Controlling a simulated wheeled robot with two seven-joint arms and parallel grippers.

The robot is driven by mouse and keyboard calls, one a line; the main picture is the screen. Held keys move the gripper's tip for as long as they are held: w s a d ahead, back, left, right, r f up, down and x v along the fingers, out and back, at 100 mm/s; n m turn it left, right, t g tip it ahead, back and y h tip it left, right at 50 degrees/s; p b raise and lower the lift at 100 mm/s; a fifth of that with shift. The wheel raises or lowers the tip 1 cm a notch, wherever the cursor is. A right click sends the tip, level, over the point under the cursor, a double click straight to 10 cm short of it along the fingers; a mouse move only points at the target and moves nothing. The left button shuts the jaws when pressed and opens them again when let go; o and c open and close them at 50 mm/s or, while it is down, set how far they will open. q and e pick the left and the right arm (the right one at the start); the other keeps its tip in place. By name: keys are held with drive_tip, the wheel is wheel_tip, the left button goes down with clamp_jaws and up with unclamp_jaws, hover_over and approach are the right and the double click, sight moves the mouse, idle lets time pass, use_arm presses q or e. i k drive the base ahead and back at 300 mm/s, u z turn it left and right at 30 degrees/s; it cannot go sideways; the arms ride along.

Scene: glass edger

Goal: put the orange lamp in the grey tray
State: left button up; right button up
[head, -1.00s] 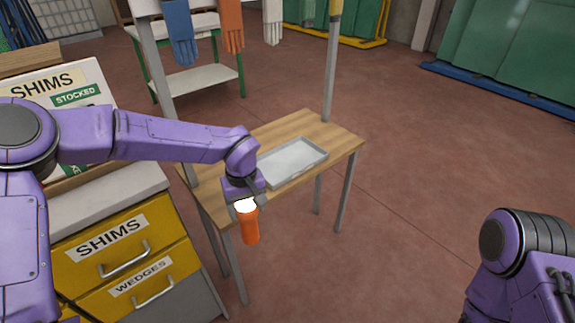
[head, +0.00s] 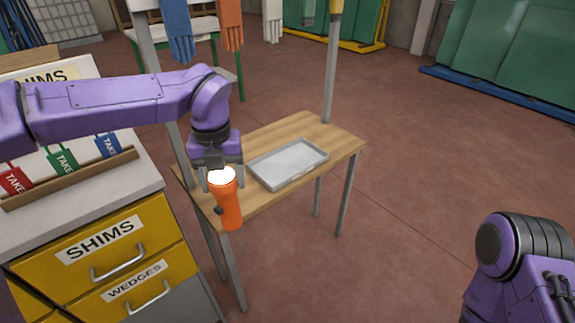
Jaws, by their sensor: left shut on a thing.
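The orange lamp (head: 228,205) has a white lit-looking top end and a dark knob on its side. My left gripper (head: 222,178) is shut on it near its top and holds it in front of the table's near left part. The lamp hangs slightly tilted, and I cannot tell its exact height against the tabletop. The grey tray (head: 260,177) lies on the wooden table (head: 310,130), to the right of the lamp, and looks empty. My right gripper is out of view; only part of my right arm shows at the lower right.
A cabinet with yellow drawers (head: 150,262) labelled shims and wedges stands to the left of the table. Metal posts (head: 332,70) rise from the table, with gloves (head: 231,25) hanging above. The floor to the right is clear.

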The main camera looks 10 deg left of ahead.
sight(289, 164)
drive_tip(key=i, duration=1)
